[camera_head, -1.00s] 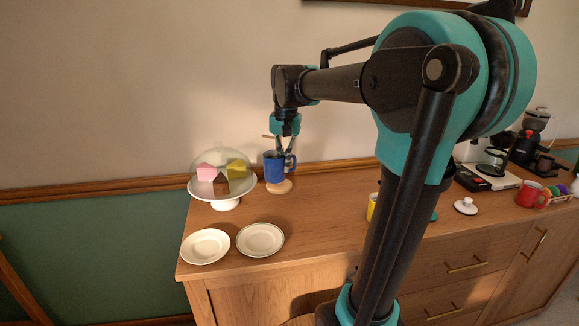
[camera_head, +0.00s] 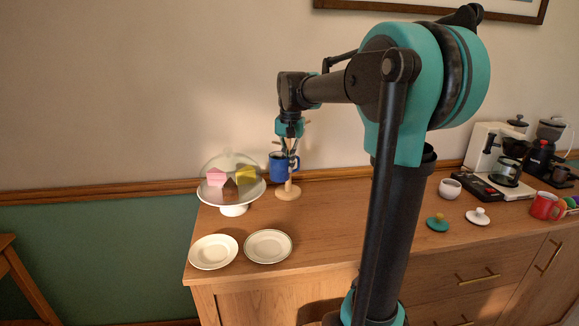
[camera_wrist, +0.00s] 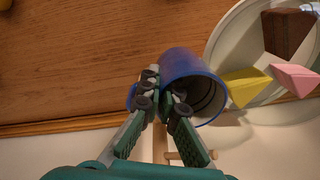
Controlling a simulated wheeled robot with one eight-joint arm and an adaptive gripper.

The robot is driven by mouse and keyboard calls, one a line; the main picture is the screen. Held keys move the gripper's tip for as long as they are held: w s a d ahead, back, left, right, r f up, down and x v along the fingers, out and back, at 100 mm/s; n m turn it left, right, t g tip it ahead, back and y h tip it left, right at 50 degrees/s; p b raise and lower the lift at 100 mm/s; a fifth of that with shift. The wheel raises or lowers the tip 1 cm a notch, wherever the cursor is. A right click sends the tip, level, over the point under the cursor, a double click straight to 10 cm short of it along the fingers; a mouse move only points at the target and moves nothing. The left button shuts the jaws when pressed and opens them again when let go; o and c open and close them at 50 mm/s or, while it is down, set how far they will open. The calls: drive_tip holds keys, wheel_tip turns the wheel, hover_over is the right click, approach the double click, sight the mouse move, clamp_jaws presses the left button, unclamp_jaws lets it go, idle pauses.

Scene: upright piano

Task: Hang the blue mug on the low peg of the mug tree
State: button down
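The blue mug (camera_head: 278,168) is off the counter, roughly upright, beside the mug tree's post on its left in the head view. In the wrist view the mug (camera_wrist: 186,68) has its rim to the right and its handle on the left, by the fingers. My gripper (camera_wrist: 163,88) appears shut on the handle, partly hiding it. It also shows in the head view (camera_head: 289,155). The wooden mug tree (camera_head: 288,192) shows its round base and lower post; the gripper covers much of the upper part. A peg (camera_wrist: 187,157) shows in the wrist view. Whether the handle is around a peg I cannot tell.
A cake stand (camera_head: 232,210) with a clear dome stands close left of the tree. Two plates (camera_head: 214,252) (camera_head: 267,246) lie in front. The wall is close behind.

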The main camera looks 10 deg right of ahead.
drive_tip(key=shift+w+a+f, duration=0.1)
drive_tip(key=shift+w+f, duration=0.05)
drive_tip(key=shift+w, duration=1.25)
drive_tip(key=shift+w+f, duration=0.5)
drive_tip(key=shift+f, duration=0.25)
drive_tip(key=c, duration=1.6)
unclamp_jaws()
drive_tip(key=shift+c, duration=0.2)
